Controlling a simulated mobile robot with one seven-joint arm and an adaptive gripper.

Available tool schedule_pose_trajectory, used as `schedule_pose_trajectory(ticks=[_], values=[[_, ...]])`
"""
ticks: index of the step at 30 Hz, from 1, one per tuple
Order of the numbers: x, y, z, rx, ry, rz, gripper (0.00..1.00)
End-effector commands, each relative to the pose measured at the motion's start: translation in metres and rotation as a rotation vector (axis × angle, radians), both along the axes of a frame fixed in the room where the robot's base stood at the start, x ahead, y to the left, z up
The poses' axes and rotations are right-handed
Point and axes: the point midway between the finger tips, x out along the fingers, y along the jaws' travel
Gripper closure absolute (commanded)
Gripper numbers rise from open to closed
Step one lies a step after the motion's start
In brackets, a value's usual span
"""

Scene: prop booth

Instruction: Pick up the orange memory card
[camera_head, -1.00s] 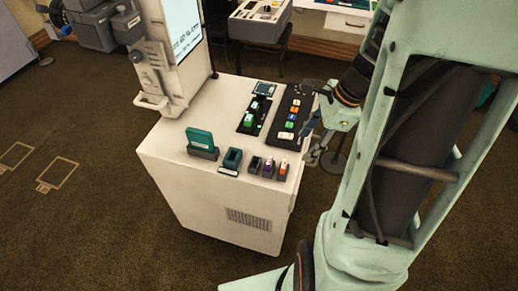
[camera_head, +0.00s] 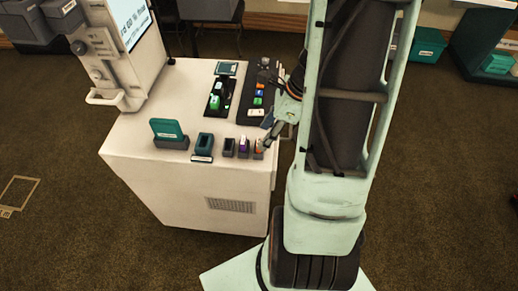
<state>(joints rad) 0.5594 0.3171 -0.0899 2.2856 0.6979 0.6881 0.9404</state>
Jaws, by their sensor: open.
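The orange memory card (camera_head: 257,144) stands upright in a small dark holder (camera_head: 257,155) at the right end of the front row on the white cabinet top (camera_head: 140,122). My gripper (camera_head: 268,137) is open just right of and above this card, with its fingers pointing down and to the left. The fingers are small and dark here, and I cannot tell whether they touch the card. A purple and white card (camera_head: 243,144) stands in the holder just left of it.
A small dark holder (camera_head: 229,147), a teal block (camera_head: 204,145) and a large teal card (camera_head: 168,130) stand further left. Behind them lie a black board with a green piece (camera_head: 214,102) and a dark panel with coloured buttons (camera_head: 257,92). A grey machine (camera_head: 115,60) rises at the left.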

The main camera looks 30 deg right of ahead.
Motion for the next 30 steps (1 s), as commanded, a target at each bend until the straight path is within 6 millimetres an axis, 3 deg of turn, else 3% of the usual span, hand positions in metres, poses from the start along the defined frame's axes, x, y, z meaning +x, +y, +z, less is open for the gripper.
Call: schedule_pose_trajectory(ticks=[6, 14, 26, 30], values=[[0.007, 0.01, -0.027, 0.0, 0.0, -0.001, 0.52], [0.008, 0.011, -0.029, -0.001, -0.001, 0.001, 0.52], [0.008, 0.011, -0.028, -0.001, -0.001, 0.0, 0.94], [0.008, 0.011, -0.028, -0.001, -0.001, 0.0, 0.94]])
